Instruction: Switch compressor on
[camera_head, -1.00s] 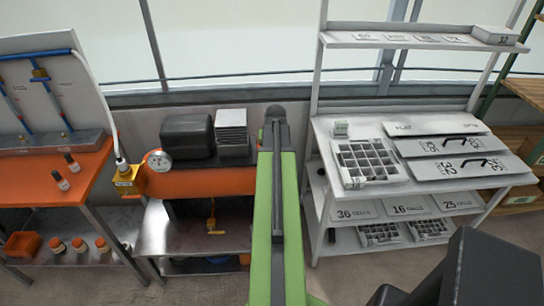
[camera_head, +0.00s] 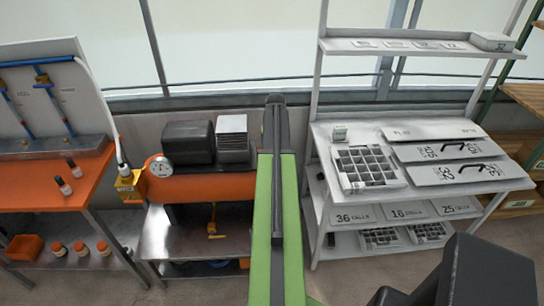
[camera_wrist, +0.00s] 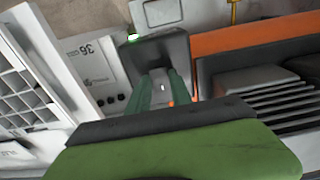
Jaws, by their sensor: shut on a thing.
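The compressor has an orange tank (camera_head: 215,188), a black motor (camera_head: 188,143), a grey finned block (camera_head: 232,138) and a round gauge (camera_head: 161,167). In the wrist view its orange tank (camera_wrist: 255,42) and fins (camera_wrist: 275,98) are at the right. A dark grey box (camera_wrist: 165,50) with a small lit green spot (camera_wrist: 133,37) stands beside the tank. The green fingers of my gripper (camera_wrist: 164,84) reach to this box and are shut on a small pale part (camera_wrist: 162,88), perhaps its switch. In the head view my arm hides this spot.
An orange bench (camera_head: 85,192) with bottles stands at the left. A yellow box (camera_head: 130,187) with a hose is beside the compressor. A white shelf rack (camera_head: 318,150) with seed trays and plates stands close at the right of my arm.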

